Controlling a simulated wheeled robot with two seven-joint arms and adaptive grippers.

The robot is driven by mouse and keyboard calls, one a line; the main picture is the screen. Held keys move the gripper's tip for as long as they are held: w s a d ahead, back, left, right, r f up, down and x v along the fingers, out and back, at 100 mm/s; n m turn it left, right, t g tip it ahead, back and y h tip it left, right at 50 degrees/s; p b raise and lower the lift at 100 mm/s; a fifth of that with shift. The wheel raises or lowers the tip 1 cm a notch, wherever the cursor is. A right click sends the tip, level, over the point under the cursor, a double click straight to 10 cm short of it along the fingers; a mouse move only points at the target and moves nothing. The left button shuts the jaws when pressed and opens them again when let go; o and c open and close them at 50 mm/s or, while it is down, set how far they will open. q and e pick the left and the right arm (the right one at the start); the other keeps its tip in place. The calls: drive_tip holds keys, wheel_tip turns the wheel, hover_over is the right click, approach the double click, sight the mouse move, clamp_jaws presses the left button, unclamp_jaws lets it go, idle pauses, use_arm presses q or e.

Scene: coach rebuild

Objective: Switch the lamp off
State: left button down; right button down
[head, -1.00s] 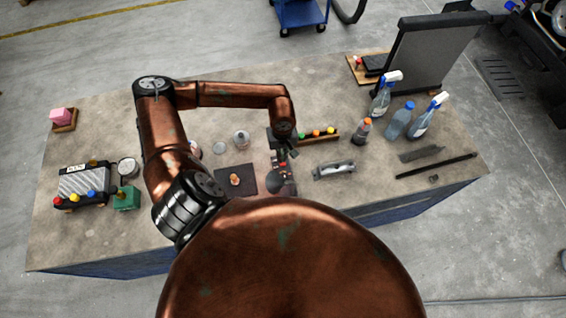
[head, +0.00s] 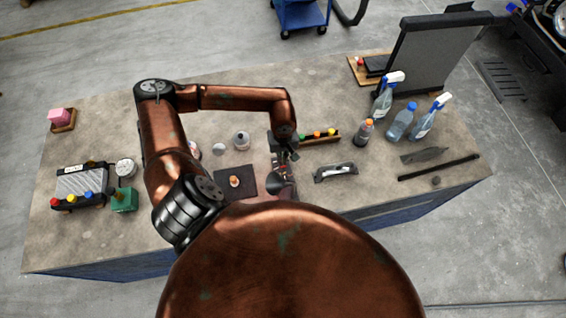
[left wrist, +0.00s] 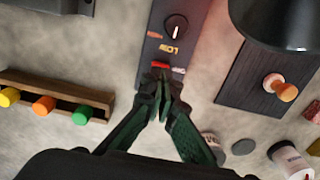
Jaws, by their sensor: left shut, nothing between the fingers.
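The lamp's dark round shade (head: 279,183) is in the middle of the table in the head view, and its black shade (left wrist: 272,18) fills the top right of the left wrist view. A dark control panel (left wrist: 187,12) beside it carries a dial (left wrist: 175,27), a "LOW" label and a red switch (left wrist: 160,65). A reddish glow lies on the table between panel and shade. My left gripper (left wrist: 160,82) is shut and empty, its fingertips at the near end of the panel, just below the red switch. Whether they touch is unclear. In the head view the left gripper (head: 286,154) is partly hidden. My right gripper is not in view.
A wooden rack (left wrist: 52,98) with coloured knobs stands left of the gripper. A dark mat (left wrist: 250,88) with a wooden-handled stamp lies right of the panel.

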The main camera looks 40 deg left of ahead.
use_arm(q)
drive_tip(key=shift+f+b, duration=1.1)
drive_tip(key=shift+f, duration=0.05)
idle(1.1)
drive_tip(key=shift+r+p, duration=0.35)
drive_tip(key=shift+r, duration=0.4)
drive_tip(key=shift+r+p, duration=1.05)
drive_tip(key=shift+r, duration=1.75)
